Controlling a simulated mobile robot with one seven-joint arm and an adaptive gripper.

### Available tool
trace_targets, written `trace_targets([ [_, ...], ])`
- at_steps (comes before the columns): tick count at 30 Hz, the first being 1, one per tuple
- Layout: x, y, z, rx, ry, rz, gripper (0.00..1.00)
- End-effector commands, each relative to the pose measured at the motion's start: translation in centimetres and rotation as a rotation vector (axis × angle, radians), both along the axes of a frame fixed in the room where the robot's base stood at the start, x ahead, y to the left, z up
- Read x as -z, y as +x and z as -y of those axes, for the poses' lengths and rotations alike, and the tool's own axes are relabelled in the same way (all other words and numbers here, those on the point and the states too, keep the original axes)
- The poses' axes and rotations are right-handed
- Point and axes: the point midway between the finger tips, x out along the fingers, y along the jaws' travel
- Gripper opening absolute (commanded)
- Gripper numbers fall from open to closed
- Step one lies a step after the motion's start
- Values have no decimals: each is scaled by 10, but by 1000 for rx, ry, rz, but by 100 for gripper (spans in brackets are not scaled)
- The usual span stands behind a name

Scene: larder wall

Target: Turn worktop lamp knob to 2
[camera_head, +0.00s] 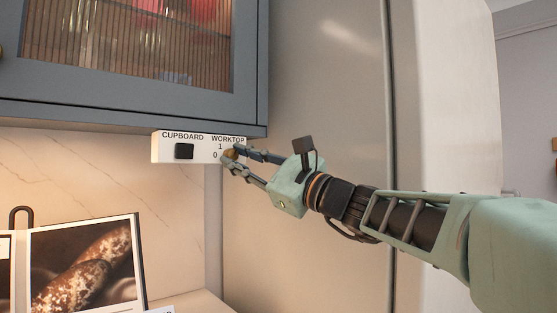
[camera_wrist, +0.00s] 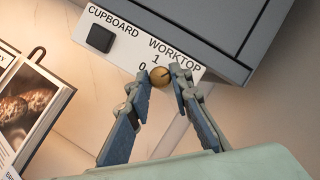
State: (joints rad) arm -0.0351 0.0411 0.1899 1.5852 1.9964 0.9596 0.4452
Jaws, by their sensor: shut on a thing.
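The worktop lamp knob (camera_wrist: 160,76) is a small round brass-coloured knob with a dark pointer mark. It sits under the word WORKTOP on a white switch panel (camera_head: 202,150) below the wall cupboard. The numbers 1 and 0 show to its left; a 2 is not visible. My gripper (camera_wrist: 161,78) has its fingertips on either side of the knob and is shut on it. In the head view my gripper (camera_head: 230,155) reaches in from the right, and its fingers hide most of the knob (camera_head: 229,154). I cannot tell exactly which number the pointer faces.
A black square CUPBOARD switch (camera_head: 184,151) is on the same panel, left of the knob. The grey-blue cupboard (camera_head: 252,60) hangs just above. A tall smooth panel (camera_head: 320,100) stands to the right. An open picture book (camera_head: 85,262) stands below on the left.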

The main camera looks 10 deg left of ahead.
Motion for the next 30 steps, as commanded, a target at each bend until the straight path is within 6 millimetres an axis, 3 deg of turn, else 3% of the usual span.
trace_targets([
  [3, -1, 0, 0, 0, 1, 1, 0],
  [4, -1, 0, 0, 0, 1, 1, 22],
  [8, -1, 0, 0, 0, 1, 1, 36],
  [20, -7, 0, 0, 0, -1, 4, 37],
  [30, -64, 0, 0, 0, 2, 7, 37],
])
